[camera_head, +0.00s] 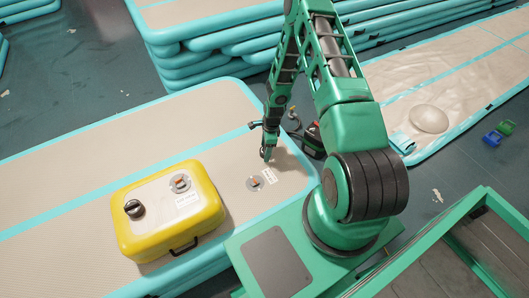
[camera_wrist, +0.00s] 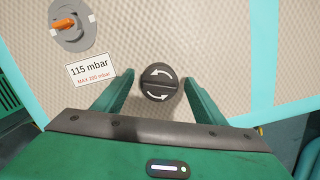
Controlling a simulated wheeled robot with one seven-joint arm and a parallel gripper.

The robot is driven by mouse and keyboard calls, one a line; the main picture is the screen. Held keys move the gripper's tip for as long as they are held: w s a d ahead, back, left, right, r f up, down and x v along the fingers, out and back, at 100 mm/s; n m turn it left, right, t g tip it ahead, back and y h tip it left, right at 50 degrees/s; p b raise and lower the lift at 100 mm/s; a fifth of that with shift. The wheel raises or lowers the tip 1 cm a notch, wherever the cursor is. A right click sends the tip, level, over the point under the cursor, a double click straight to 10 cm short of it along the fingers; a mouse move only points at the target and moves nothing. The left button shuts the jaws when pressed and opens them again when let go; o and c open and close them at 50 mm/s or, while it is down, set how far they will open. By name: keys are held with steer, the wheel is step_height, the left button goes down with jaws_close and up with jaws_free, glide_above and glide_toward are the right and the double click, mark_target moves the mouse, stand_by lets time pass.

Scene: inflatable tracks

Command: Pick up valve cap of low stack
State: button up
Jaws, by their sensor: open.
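My gripper (camera_head: 268,152) is open and low over the right end of the stack in the head view, where the cap is hidden or too small to make out. An open valve (camera_wrist: 70,24) with an orange stem lies up and left of the cap. It also shows in the head view (camera_head: 255,183).
A white label (camera_wrist: 91,68) reading 115 mbar is beside the valve. A yellow case (camera_head: 165,222) with a black knob stands on the stack, left of my gripper. A taller stack (camera_head: 215,50) is behind. A flat track (camera_head: 460,75) lies at right.

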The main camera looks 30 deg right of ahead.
steer(key=c, duration=1.1)
steer(key=shift+r, duration=0.1)
